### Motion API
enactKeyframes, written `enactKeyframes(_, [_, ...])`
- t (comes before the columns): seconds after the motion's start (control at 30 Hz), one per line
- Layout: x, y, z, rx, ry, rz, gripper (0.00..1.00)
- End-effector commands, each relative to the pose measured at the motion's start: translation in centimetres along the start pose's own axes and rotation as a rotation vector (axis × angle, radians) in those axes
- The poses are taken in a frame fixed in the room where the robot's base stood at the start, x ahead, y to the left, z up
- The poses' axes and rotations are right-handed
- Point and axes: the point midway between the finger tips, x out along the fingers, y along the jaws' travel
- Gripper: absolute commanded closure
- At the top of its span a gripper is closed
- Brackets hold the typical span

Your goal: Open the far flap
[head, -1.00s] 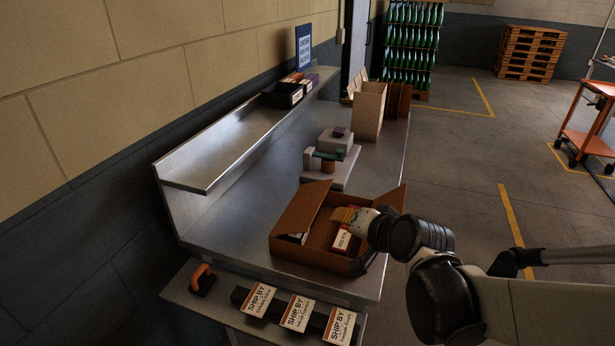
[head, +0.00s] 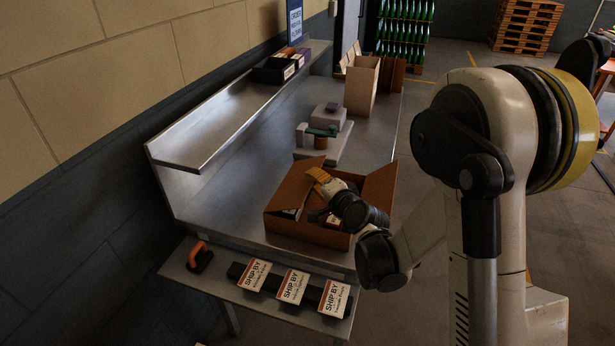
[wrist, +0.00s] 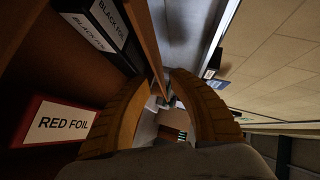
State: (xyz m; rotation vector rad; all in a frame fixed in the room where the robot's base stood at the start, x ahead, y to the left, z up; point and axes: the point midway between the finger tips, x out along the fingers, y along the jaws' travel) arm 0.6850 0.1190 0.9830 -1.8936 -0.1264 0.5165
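An open cardboard box (head: 308,232) stands near the front of the steel bench. Its left flap (head: 295,188) stands up and leans inward; a right flap (head: 380,186) stands up on the other side. My gripper (head: 318,174) is at the upper back corner of the left flap, its yellow fingers partly hiding it. In the wrist view my gripper (wrist: 170,78) shows a gap between its fingertips, with a brown cardboard panel (wrist: 148,40) running down to that gap. I cannot tell whether the fingers touch it. A red foil carton (wrist: 62,123) and black foil carton (wrist: 98,28) are inside the box.
A small grey fixture (head: 322,135) stands behind the box. A tall open carton (head: 361,85) is farther back. Several "SHIP BY" cards (head: 293,286) and an orange-handled tool (head: 200,256) sit on the lower front shelf. The bench left of the box is clear.

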Motion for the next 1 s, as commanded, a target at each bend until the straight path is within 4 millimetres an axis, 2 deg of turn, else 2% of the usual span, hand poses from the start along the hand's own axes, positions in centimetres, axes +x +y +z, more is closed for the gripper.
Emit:
enactKeyframes(0.1, [2.4,0.2,0.1,-0.002,-0.001,0.0,0.75])
enactKeyframes(0.3, [4.9,0.1,0.1,-0.002,0.0,0.0,0.75])
enactKeyframes(0.67, [5.5,0.0,0.0,-0.002,0.0,0.0,0.75])
enactKeyframes(0.77, [5.5,0.0,0.0,-0.002,0.0,0.0,1.0])
enactKeyframes(1.0, [5.5,0.0,0.0,-0.002,0.0,0.0,1.0])
